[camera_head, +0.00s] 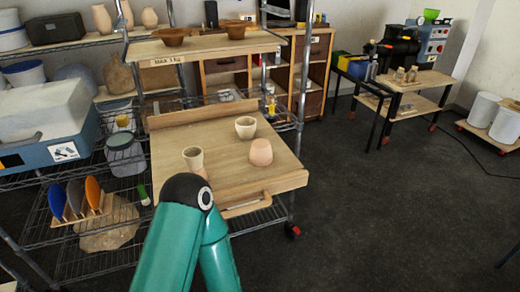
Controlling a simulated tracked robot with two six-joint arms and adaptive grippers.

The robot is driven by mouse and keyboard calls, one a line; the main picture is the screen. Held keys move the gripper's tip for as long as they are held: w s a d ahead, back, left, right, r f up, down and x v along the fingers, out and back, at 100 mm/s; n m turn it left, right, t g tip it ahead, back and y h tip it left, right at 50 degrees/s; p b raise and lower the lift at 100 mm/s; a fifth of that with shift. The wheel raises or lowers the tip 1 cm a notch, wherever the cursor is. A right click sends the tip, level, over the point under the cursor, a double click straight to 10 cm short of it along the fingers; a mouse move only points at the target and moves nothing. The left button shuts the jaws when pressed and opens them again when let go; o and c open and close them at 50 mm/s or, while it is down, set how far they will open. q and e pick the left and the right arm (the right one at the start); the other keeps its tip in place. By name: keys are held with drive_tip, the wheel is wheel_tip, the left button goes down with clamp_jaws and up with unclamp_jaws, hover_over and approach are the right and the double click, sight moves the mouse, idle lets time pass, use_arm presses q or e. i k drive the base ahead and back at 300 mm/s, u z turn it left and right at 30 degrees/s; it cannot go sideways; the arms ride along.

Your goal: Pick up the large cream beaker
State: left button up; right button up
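Three small vessels stand on the wooden pull-out board (225,185). A tall cream beaker (193,156) is at the left, its lower part close behind my arm's dark joint in the picture. A wider cream cup (245,127) stands farther back, open end up. A pinkish vessel (261,152) stands at the right, narrower at the top. I cannot tell for sure which cream one is the large beaker. One teal arm of mine rises from the bottom, its black joint in front of the board's near left part. Neither gripper shows; I see no fingers.
A wooden shelf marked with a weight limit (200,47) hangs above the board's back and carries brown bowls (172,36). A blue-grey box (50,140) stands on the wire rack at the left.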

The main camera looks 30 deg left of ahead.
sight(246, 129)
drive_tip(key=z, duration=0.3)
drive_tip(key=i, duration=0.2)
drive_tip(key=u, duration=3.1)
drive_tip(key=k, duration=0.5)
drive_tip(key=z, duration=0.9)
drive_tip(key=i, duration=0.7)
drive_tip(key=z, duration=0.15)
